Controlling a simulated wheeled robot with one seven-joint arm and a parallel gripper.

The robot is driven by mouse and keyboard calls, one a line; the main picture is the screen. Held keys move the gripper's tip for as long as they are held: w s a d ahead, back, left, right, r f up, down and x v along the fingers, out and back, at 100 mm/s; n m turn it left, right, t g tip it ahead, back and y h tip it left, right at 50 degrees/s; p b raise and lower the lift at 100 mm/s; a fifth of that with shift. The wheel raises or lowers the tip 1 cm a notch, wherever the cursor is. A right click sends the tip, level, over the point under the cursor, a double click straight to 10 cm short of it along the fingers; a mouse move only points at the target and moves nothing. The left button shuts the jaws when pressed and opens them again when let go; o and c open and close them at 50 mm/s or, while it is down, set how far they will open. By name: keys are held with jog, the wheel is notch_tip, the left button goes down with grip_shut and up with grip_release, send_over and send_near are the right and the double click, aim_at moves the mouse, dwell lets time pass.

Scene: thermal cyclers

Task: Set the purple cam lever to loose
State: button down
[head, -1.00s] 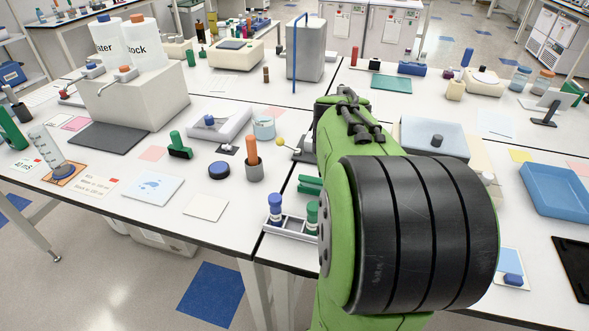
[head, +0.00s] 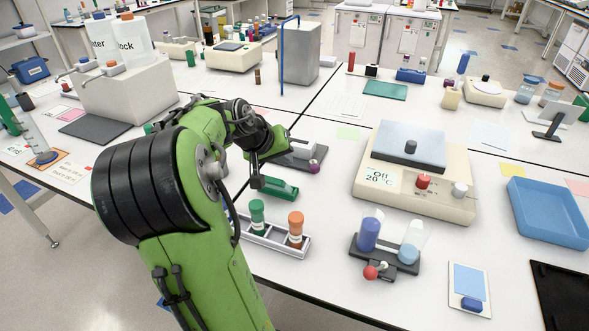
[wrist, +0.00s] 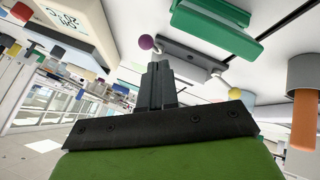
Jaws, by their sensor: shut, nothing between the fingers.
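The purple cam lever (head: 314,166) shows its purple knob at the right end of a dark grey block (head: 303,151) on the bench. In the wrist view the purple knob (wrist: 147,42) is on one side of the dark bar (wrist: 190,60), and a yellow knob (wrist: 236,93) is on the other. My gripper (head: 257,184) is left of the purple knob in the head view, apart from it. In the wrist view my gripper's fingertips (wrist: 159,66) are together and empty, pointing near the bar; I cannot tell whether they touch it. My arm hides the yellow knob in the head view.
A green clamp-like piece (head: 280,189) lies just in front of the block. A rack (head: 262,236) with green-capped and orange-capped tubes is nearer. A beige hotplate (head: 378,187) reading Off 20 °C stands to the right. A dark holder (head: 385,252) with two vials is front right.

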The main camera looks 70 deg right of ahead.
aim_at(314, 165)
jog(key=shift+f, duration=0.1)
jog(key=b+x, duration=0.3)
jog(key=x, duration=0.7)
